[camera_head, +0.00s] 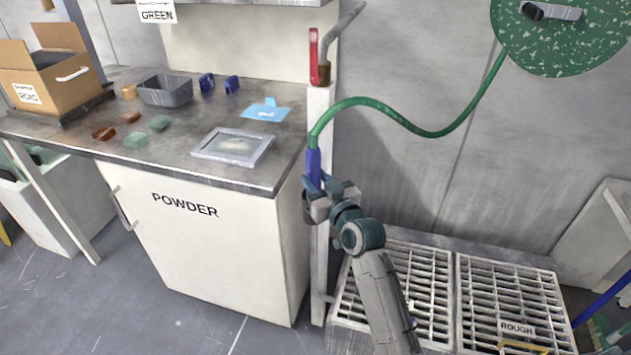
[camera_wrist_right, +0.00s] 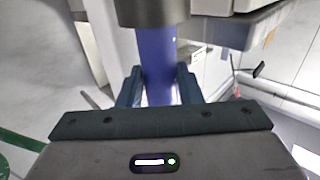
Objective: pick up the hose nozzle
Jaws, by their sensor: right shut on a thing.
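The hose nozzle (camera_head: 313,163) is a blue upright piece at the end of a green hose (camera_head: 425,133), beside the right edge of the powder bench. My right gripper (camera_head: 314,188) is shut around the blue nozzle, close to the white post. In the right wrist view the blue nozzle (camera_wrist_right: 157,65) stands between the two dark fingers of my right gripper (camera_wrist_right: 160,88). A dark collar covers one end of the nozzle in that view. My left gripper is not in view.
A white post (camera_head: 318,250) with a red-handled tap (camera_head: 314,58) stands by the bench (camera_head: 150,168). The bench holds a grey bin (camera_head: 166,92), a framed tray (camera_head: 232,147) and a cardboard box (camera_head: 52,85). Slatted grates (camera_head: 425,290) lie low at right. The hose leads to a green speckled disc (camera_head: 560,45).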

